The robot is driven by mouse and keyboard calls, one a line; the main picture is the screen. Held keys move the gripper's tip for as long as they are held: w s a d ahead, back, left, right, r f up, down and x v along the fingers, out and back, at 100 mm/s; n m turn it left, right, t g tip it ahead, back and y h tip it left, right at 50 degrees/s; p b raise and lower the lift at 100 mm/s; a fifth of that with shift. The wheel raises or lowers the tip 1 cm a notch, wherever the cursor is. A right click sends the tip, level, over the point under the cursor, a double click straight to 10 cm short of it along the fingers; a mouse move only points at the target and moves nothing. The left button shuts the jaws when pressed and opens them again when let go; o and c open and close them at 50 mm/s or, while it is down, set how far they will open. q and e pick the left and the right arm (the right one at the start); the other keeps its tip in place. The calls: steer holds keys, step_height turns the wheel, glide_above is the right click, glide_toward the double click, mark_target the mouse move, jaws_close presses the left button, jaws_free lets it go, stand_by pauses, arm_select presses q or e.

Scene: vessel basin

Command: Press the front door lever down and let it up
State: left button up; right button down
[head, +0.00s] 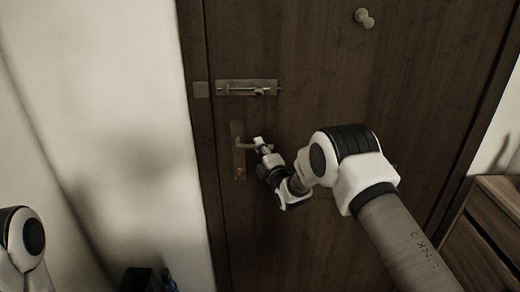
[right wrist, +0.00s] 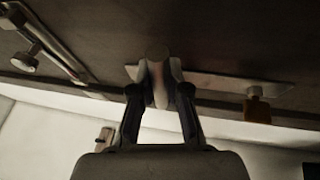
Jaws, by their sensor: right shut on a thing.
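The front door (head: 340,60) is dark brown wood and looks closed in its frame. Its lever (head: 245,145) sits on a tall metal plate (head: 237,165) near the door's left edge and looks about level. My right gripper (head: 259,144) is at the lever's free end. In the right wrist view my right gripper (right wrist: 157,90) is shut on the lever (right wrist: 156,58), its fingers on either side of it. The lever's plate (right wrist: 225,84) shows behind. My left gripper is out of view; only part of my left arm shows at the lower left.
A sliding bolt (head: 247,88) is mounted above the lever, with a catch plate (head: 201,89) on the frame. A round knob (head: 364,18) is higher up. A wooden cabinet (head: 490,235) stands at the right. A dark object (head: 138,280) is low by the left wall.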

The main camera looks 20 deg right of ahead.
steer(key=f+m+b, duration=0.1)
steer(key=m+b, duration=0.1)
steer(key=b, duration=0.1)
steer(key=f+m+t+h+b, duration=0.1)
steer(key=b, duration=0.2)
steer(key=f+m+h+b, duration=0.1)
steer(key=m+b, duration=0.1)
steer(key=b, duration=0.1)
steer(key=shift+w+a+f+m+t, duration=0.1)
steer(key=shift+a+f+m+t, duration=0.2)
steer(key=shift+a, duration=0.1)
steer(key=shift+a+f+m+h+b, duration=0.1)
steer(key=shift+m+h+b, duration=0.25)
steer(key=shift+m+b, duration=0.25)
steer(key=shift+a+f+m+h+b, duration=0.1)
steer(key=shift+m+h+b, duration=0.25)
steer(key=shift+m+b, duration=0.25)
steer(key=shift+r, duration=0.1)
steer(key=c, duration=1.1)
jaws_free()
steer(key=shift+c, duration=0.2)
steer(key=v, duration=1.2)
steer(key=shift+t, duration=0.3)
steer(key=shift+w, duration=0.1)
